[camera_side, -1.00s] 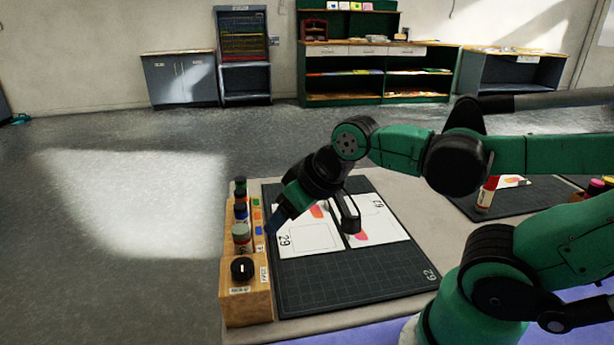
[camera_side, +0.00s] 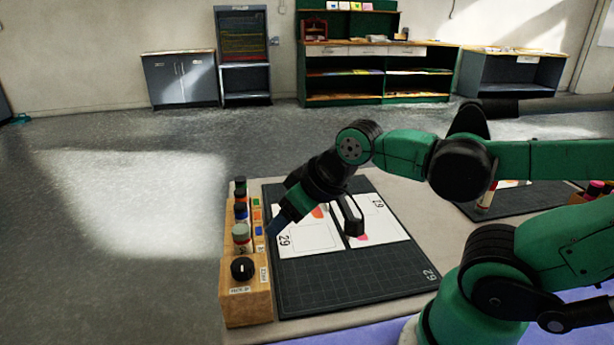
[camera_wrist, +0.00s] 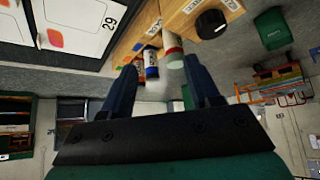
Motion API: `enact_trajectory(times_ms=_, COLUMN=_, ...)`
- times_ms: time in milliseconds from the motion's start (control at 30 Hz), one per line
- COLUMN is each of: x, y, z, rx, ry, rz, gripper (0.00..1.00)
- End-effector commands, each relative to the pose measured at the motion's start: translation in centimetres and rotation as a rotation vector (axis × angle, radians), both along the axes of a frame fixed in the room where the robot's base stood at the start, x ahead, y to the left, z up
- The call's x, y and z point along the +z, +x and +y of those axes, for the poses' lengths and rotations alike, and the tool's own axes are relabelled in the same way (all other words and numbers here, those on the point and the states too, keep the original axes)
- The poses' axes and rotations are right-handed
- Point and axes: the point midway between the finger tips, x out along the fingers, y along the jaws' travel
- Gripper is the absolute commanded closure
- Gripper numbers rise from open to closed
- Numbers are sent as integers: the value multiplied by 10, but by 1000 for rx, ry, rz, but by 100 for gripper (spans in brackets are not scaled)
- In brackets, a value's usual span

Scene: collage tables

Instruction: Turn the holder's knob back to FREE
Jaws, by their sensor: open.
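The wooden holder (camera_side: 247,308) stands along the left edge of a dark cutting mat. Its round black knob (camera_side: 242,269) is at the near end, with a white mark on top that points roughly toward the back. Small labels sit below and right of the knob, too small to read for certain. In the wrist view the knob (camera_wrist: 211,24) is at the upper right, beyond the fingers. My gripper (camera_side: 313,224) is open and empty above the mat, behind and right of the knob, not touching it. Its two fingers (camera_wrist: 159,65) show spread apart in the wrist view.
Several capped bottles stand in the holder behind the knob, including a grey-green-capped one (camera_side: 241,233). White cards (camera_side: 305,240) marked 29 lie on the cutting mat (camera_side: 350,285). The mat's front part is clear. A second mat (camera_side: 520,204) lies at the right.

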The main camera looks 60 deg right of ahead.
Motion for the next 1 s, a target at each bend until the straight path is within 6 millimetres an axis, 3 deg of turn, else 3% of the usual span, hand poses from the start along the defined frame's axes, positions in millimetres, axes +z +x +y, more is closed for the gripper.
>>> enact_trajectory(times_ms=33, x=0, y=0, z=0, rx=0, ry=0, rz=0, gripper=36)
enact_trajectory(times_ms=100, x=1, y=1, z=1, rx=-6, ry=7, rz=9, gripper=24)
enact_trajectory(times_ms=267, x=5, y=8, z=11, rx=-90, ry=84, rz=114, gripper=24)
enact_trajectory(times_ms=600, x=5, y=34, z=51, rx=-476, ry=226, rz=501, gripper=24)
enact_trajectory(times_ms=867, x=-4, y=39, z=62, rx=-600, ry=225, rz=592, gripper=24)
enact_trajectory(times_ms=1000, x=-18, y=39, z=62, rx=-601, ry=226, rz=592, gripper=24)
